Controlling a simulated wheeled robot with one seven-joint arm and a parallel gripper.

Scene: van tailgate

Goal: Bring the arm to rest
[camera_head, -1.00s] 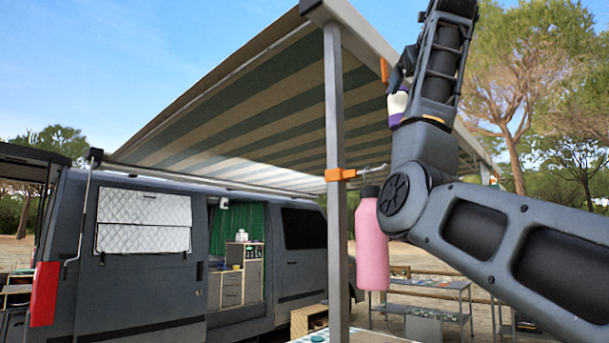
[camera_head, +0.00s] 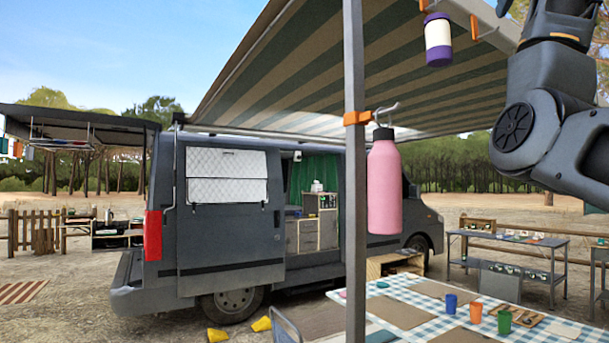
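My arm (camera_head: 555,110) reaches in from the right edge of the head view, bent at a dark joint near the upper right. My gripper is outside the picture, so its state is hidden. The arm appears to the right of a pink bottle (camera_head: 384,190) that hangs below a hook on an orange clamp (camera_head: 358,117) on the awning post (camera_head: 354,230). A white and purple lantern-like object (camera_head: 438,42) hangs from the awning's edge, left of the arm.
A grey van (camera_head: 230,225) is behind the post.

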